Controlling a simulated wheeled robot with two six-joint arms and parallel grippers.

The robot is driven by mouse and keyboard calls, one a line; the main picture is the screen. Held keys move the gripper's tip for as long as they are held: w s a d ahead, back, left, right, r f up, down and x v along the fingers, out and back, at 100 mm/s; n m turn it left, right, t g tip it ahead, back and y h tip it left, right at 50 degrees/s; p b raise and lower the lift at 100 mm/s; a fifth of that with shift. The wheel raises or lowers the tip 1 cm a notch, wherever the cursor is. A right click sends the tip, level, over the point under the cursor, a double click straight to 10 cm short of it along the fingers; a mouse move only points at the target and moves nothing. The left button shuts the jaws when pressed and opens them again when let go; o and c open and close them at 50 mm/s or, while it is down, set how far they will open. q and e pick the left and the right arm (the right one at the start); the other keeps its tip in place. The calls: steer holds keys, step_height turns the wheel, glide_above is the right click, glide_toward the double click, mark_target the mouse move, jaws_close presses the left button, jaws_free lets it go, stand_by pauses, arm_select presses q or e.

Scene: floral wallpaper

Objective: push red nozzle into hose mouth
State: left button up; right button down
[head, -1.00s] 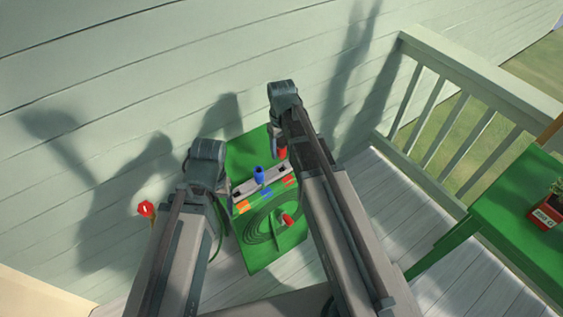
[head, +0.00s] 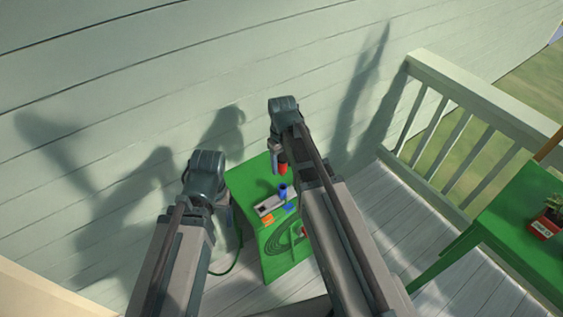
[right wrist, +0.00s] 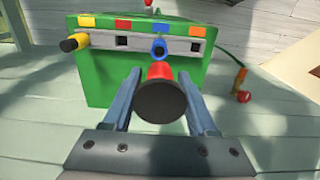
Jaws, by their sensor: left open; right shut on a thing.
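The red nozzle (head: 283,169), with a dark round end (right wrist: 160,102), is held in my right gripper (right wrist: 160,85), which is shut on it. A blue piece (head: 284,190) with a round dark opening, apparently the hose mouth, stands at the pale rack; it also shows in the right wrist view (right wrist: 158,46). In that view the nozzle is just below the blue opening and slightly overlaps its lower edge; I cannot tell whether they touch. My left gripper (head: 226,212) is open and empty, left of the green table.
The pale rack (head: 268,205) sits on the green table (head: 250,185). In the right wrist view it has coloured tags, square holes and a yellow piece (right wrist: 74,43). A railing (head: 450,105) stands right.

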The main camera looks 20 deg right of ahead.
mark_target(283, 156)
steer(key=shift+d+f, duration=0.1)
steer(key=shift+d, duration=0.05)
steer(key=shift+f, duration=0.1)
step_height(283, 156, down, 6)
steer(key=b, duration=0.6)
steer(key=shift+r, duration=0.2)
steer(key=shift+f+b, duration=1.3)
steer(key=shift+f, duration=0.05)
stand_by(1.1)
steer(key=shift+c, duration=0.6)
jaws_free()
steer(key=shift+r, duration=0.1)
step_height(283, 156, up, 14)
steer(key=p, duration=1.4)
